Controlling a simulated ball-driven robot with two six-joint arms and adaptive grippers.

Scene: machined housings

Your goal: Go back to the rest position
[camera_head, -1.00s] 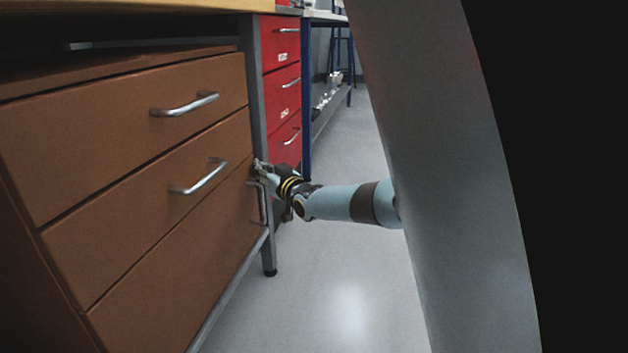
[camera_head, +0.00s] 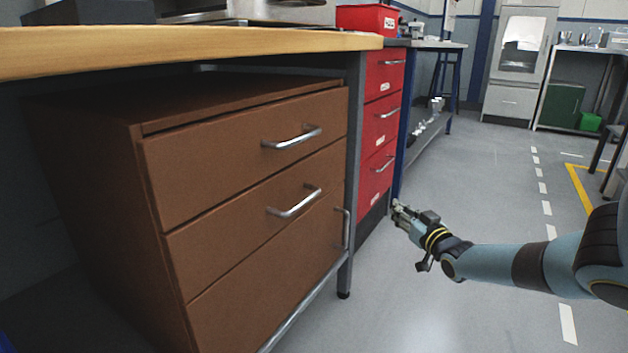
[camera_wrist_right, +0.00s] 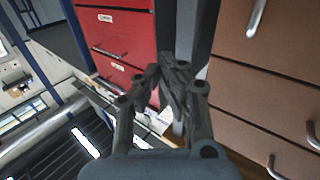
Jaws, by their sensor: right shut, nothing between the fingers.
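My right gripper (camera_head: 397,214) is in the head view, reaching in from the right side over open floor. It is shut and empty, and stands apart from the brown drawer cabinet (camera_head: 250,215) to its left. In the right wrist view the two fingers of my right gripper (camera_wrist_right: 170,68) meet, with nothing between them. Behind the fingers are a grey table leg, the red drawers and the brown cabinet front. My left gripper is not in view.
The brown cabinet stands under a wooden bench top (camera_head: 190,48), its drawers closed. A red drawer unit (camera_head: 378,128) stands beyond the grey bench leg (camera_head: 352,170). Shelving, a pale cabinet (camera_head: 520,65) and a green box (camera_head: 590,122) stand farther back.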

